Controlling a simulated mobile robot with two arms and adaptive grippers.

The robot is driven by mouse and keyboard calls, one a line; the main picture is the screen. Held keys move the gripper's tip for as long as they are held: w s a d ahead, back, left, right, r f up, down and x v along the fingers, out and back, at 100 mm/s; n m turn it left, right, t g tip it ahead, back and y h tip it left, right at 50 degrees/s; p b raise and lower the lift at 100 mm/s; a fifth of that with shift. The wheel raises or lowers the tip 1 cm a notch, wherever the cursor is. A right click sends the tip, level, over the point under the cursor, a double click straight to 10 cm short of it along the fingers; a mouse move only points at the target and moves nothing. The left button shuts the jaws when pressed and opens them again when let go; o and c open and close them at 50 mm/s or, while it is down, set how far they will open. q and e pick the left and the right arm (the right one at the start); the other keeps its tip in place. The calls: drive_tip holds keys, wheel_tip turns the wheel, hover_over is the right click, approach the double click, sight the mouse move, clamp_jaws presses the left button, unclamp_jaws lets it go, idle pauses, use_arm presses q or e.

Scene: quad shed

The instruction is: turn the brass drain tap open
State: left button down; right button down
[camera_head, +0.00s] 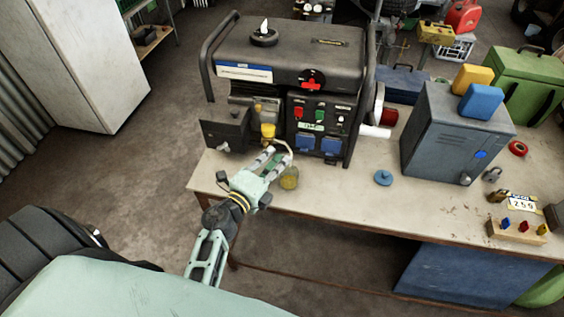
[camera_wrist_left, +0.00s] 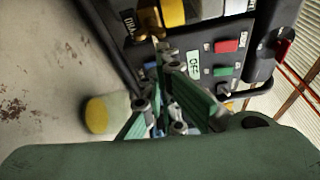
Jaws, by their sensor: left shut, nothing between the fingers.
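A small brass fitting (camera_wrist_left: 143,37), which looks like the drain tap, sits below the yellow fuel bowl (camera_wrist_left: 173,12) on the generator front in the left wrist view. I cannot tell its handle position. In the head view the yellow bowl (camera_head: 268,131) shows, but the tap cannot be made out behind my gripper. My left gripper (camera_head: 278,153) is at the generator's lower front, shut and empty. In the left wrist view its fingertips (camera_wrist_left: 163,62) are close to the brass parts; I cannot tell if they touch. My right gripper is not in view.
The black generator (camera_head: 290,55) stands on the workbench (camera_head: 345,195). A yellowish jar (camera_head: 289,179) stands right beside my left gripper. An open metal flap (camera_head: 224,131) is left of the bowl. A blue disc (camera_head: 383,178) and a grey metal cabinet (camera_head: 440,140) are further right.

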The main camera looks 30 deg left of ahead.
use_arm(q)
drive_tip(key=shift+a, duration=0.2)
drive_tip(key=shift+s+a+r+n+t, duration=0.2)
drive_tip(key=shift+a+r+n+t, duration=0.15)
drive_tip(key=shift+n, duration=0.55)
drive_tip(key=shift+a, duration=0.15)
